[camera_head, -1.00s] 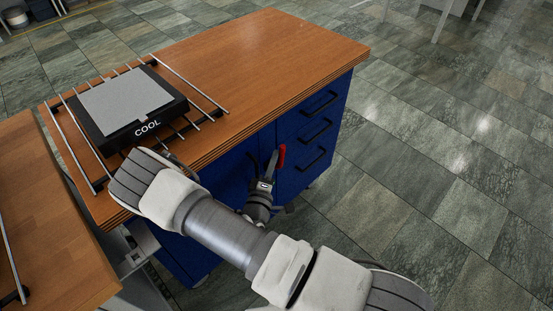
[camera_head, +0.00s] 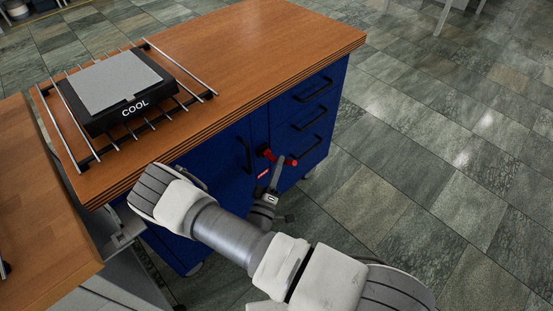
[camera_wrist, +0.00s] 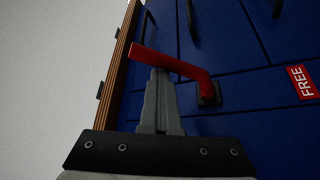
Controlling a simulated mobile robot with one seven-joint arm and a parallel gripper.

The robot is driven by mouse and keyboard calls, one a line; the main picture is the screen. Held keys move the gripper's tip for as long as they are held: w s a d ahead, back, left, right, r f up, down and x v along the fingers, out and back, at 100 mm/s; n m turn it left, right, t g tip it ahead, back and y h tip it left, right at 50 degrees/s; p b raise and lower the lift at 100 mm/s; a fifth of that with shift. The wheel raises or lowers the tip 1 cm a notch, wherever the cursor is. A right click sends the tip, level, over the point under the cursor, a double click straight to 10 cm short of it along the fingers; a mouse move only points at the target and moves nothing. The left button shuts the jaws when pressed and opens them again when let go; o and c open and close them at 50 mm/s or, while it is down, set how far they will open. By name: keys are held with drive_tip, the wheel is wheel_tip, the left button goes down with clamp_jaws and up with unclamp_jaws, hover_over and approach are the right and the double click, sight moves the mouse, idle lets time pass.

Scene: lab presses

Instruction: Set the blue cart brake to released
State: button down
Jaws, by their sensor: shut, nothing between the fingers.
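The blue cart (camera_head: 205,160) has a wooden top and a red brake lever (camera_head: 280,158) on its front, beside the drawers. In the wrist view the bent red lever (camera_wrist: 170,62) runs from a dark pivot mount (camera_wrist: 208,93) toward the cart's top edge. A red label reading FREE (camera_wrist: 302,82) is on the cart face below the pivot; it also shows in the head view (camera_head: 263,173). My gripper (camera_wrist: 161,72) is shut and empty. Its fingertips are at the lever's bar, overlapping it in view; whether they touch is unclear.
A black device marked COOL (camera_head: 125,103) sits on a metal rail rack on the cart top. Dark drawer handles (camera_head: 313,90) project near the lever. Another wooden bench (camera_head: 45,220) stands close at the left. Tiled floor to the right is clear.

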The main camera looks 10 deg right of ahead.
drive_tip(key=shift+s+d+f, duration=0.15)
drive_tip(key=shift+f, duration=0.4)
drive_tip(key=shift+s+d+f, duration=0.1)
drive_tip(key=shift+s+f, duration=0.05)
drive_tip(key=shift+f, duration=0.6)
drive_tip(key=shift+s, duration=0.1)
